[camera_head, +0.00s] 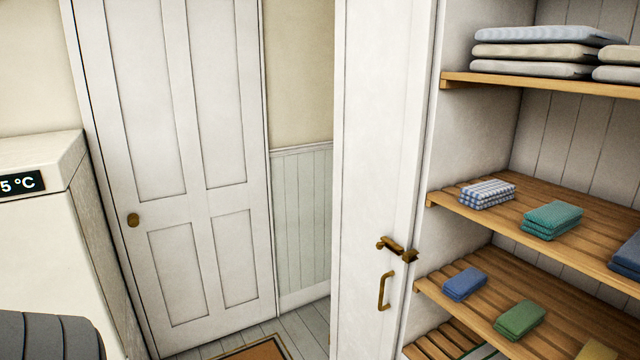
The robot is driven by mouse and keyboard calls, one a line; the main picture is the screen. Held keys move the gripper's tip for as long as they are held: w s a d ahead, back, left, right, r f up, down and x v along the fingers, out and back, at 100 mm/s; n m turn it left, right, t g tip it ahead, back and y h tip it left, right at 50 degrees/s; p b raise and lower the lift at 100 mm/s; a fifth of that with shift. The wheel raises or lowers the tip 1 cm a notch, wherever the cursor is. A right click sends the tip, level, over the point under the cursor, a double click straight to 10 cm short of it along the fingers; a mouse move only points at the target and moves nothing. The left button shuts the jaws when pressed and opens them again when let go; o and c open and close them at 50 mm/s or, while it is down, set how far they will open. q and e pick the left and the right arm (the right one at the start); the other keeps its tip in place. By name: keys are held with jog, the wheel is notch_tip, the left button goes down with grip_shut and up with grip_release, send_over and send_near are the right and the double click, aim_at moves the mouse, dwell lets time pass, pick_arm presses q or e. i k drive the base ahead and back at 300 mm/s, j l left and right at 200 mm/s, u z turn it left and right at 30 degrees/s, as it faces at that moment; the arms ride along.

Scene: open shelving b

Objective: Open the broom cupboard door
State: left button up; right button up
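A tall, narrow white door (378,130), which looks like the broom cupboard door, stands just left of the open shelving. It appears shut, flush with the white upright beside it. A brass latch (390,244) sits near its right edge, with a brass piece (410,256) on the upright beside it. The latch appears to reach across the gap, but I cannot tell for sure whether it is fastened. A brass pull handle (384,291) is mounted upright below the latch. Neither of my grippers is in view.
Open shelving (470,205) with folded cloths fills the right side. A white panelled door (160,120) with a brass knob (133,220) is shut at the left. A white appliance (35,250) stands far left. A brown mat (255,350) lies on the plank floor (310,318).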

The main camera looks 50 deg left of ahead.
aim_at(384, 49)
jog(key=u, duration=1.2)
jog(key=i+j+u, duration=0.15)
jog(key=i+u, duration=0.15)
jog(key=i, duration=0.2)
jog(key=i+u, duration=0.35)
jog(key=i, duration=0.15)
